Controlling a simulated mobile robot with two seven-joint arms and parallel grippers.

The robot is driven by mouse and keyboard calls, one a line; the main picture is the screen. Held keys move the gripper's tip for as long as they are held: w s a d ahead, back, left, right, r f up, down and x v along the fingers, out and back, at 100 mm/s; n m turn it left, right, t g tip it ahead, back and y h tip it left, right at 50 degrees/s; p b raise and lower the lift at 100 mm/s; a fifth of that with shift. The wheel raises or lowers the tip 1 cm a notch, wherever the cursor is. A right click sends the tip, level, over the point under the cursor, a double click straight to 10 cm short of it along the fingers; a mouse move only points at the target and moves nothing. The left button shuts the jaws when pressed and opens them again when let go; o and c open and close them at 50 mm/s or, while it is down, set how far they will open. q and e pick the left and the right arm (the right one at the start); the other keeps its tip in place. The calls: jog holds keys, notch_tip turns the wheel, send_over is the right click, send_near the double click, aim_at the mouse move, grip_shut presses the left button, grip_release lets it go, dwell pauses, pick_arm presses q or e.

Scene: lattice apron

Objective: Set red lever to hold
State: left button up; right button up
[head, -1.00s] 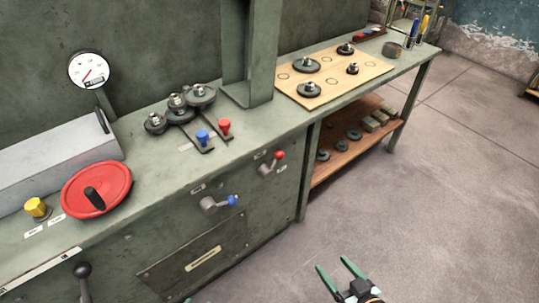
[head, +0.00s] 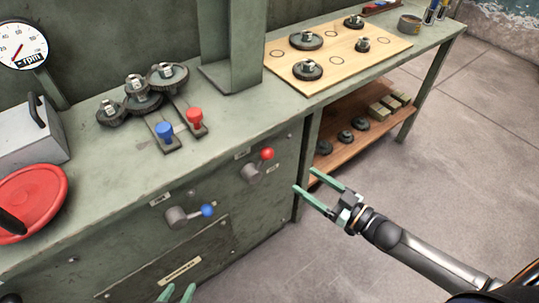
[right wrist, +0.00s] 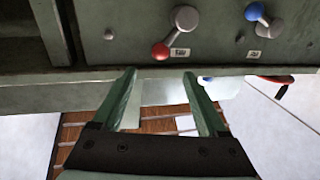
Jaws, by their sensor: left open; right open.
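The red lever (head: 267,154) is on the cabinet's front panel, with a grey hub and a red ball knob pointing up and right in the head view. In the right wrist view its red knob (right wrist: 160,51) hangs down-left of the hub, beside a small label whose text is unreadable. My right gripper (head: 304,182) is open and empty, in front and to the right of the lever, apart from it. Its green fingers (right wrist: 160,84) point toward the panel. My left gripper (head: 176,293) is open at the bottom edge; only its fingertips show.
A blue-knobbed lever (head: 207,210) sits lower left on the panel. Blue and red sliders (head: 195,117) stand on the top near several gears. A red handwheel (head: 34,200) is at left. A shelf bench (head: 420,85) stands right; the floor in front is clear.

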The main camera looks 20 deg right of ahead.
aim_at(259, 164)
jog(key=b+x, duration=0.1)
jog(key=x, duration=1.1)
jog(key=shift+b, duration=0.4)
jog(key=c, duration=0.9)
grip_shut()
